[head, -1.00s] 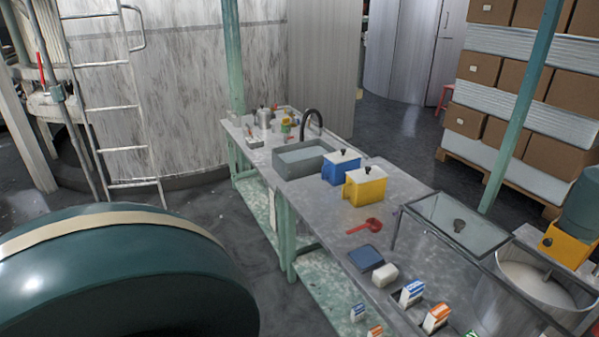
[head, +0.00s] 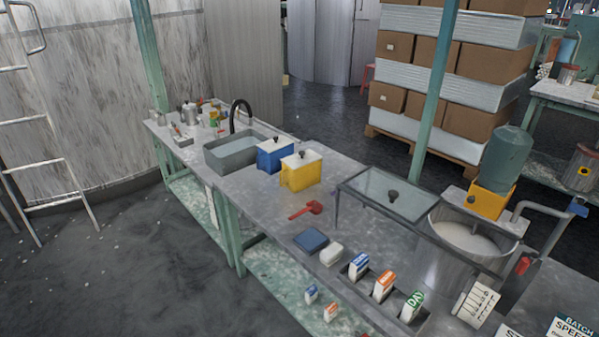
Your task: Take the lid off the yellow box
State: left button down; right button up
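The yellow box (head: 300,174) stands upright on the long grey workbench, near the middle of the head view. Its white lid (head: 301,157) with a small dark knob sits on top of it. A blue box (head: 274,157) with a similar white lid and dark knob stands just behind it to the left. Neither of my grippers shows in the head view.
On the workbench (head: 262,207), a red scoop (head: 307,210), a blue pad (head: 311,240) and a white block (head: 331,253) lie in front of the box. A sink (head: 240,152) is behind; a glass-topped frame (head: 390,195) and metal vat (head: 468,240) are right. Open floor lies left.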

aim_at(297, 160)
jog(key=i+j+z, duration=0.15)
jog(key=i+j, duration=0.35)
jog(key=i+j+z, duration=0.15)
jog(key=i+j, duration=0.45)
jog(key=i+j+z, duration=0.2)
jog(key=i+j, duration=0.3)
jog(key=j, duration=0.1)
